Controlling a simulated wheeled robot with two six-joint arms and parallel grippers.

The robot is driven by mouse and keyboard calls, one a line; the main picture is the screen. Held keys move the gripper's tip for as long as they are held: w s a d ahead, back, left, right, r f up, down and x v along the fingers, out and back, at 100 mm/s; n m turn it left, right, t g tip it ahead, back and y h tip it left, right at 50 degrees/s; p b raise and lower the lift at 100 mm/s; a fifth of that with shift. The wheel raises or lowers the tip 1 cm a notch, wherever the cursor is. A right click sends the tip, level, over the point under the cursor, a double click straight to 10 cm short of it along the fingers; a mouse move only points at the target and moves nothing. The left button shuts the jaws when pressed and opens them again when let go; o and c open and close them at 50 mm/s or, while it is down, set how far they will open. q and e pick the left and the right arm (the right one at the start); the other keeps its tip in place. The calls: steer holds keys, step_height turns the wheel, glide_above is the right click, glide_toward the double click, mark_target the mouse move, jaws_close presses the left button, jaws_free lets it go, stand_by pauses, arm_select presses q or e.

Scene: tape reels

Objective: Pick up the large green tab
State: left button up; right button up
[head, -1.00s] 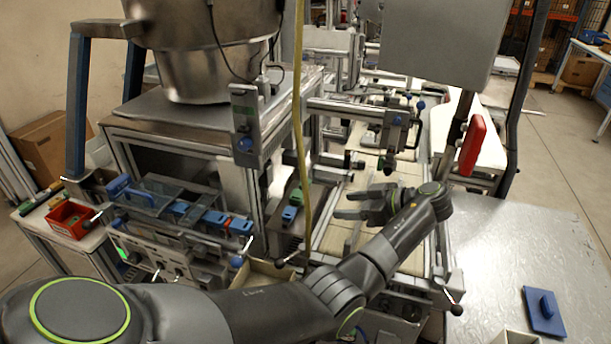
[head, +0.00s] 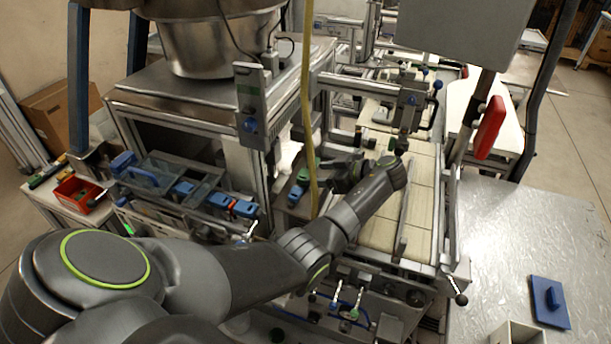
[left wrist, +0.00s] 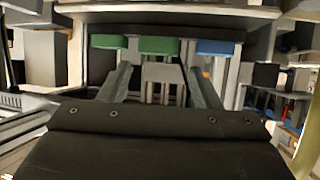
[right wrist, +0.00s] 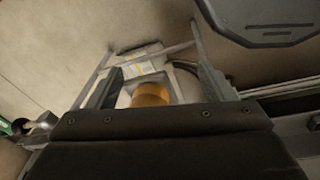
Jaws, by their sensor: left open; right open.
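A wider green tab (left wrist: 158,46) shows in the left wrist view beside a smaller green tab (left wrist: 108,42) and a blue tab (left wrist: 215,47), all along a dark bar. In the head view, a green piece (head: 309,163) sits by blue pieces (head: 298,188) on the narrow unit left of the conveyor. My left gripper (left wrist: 158,68) is open, its fingers pointing toward the row with the wider green tab between them; I see no contact. In the head view it is partly hidden by its arm. My right gripper (right wrist: 160,72) is open and empty, outside the head view.
A yellow hose (head: 306,110) hangs close to the left gripper. The conveyor (head: 425,190) lies right of it, under a metal frame. A blue-topped unit (head: 185,190) and red bin (head: 75,193) stand left. A metal table (head: 510,240) holds a blue plate (head: 549,300).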

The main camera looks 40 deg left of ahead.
mark_target(306, 175)
arm_select(q)
steer(key=shift+a+f, duration=0.3)
steer(key=shift+a, duration=0.15)
steer(key=x, duration=0.4)
steer(key=shift+a+f, duration=0.1)
steer(key=shift+f, duration=0.1)
arm_select(e)
steer(key=shift+s+a+f, duration=0.1)
steer(key=shift+s+f, duration=0.2)
steer(key=shift+s, duration=0.6)
arm_select(q)
steer(key=shift+c, duration=1)
steer(key=c, duration=0.5)
arm_select(e)
steer(key=shift+w+d, duration=0.2)
steer(key=shift+w, duration=0.05)
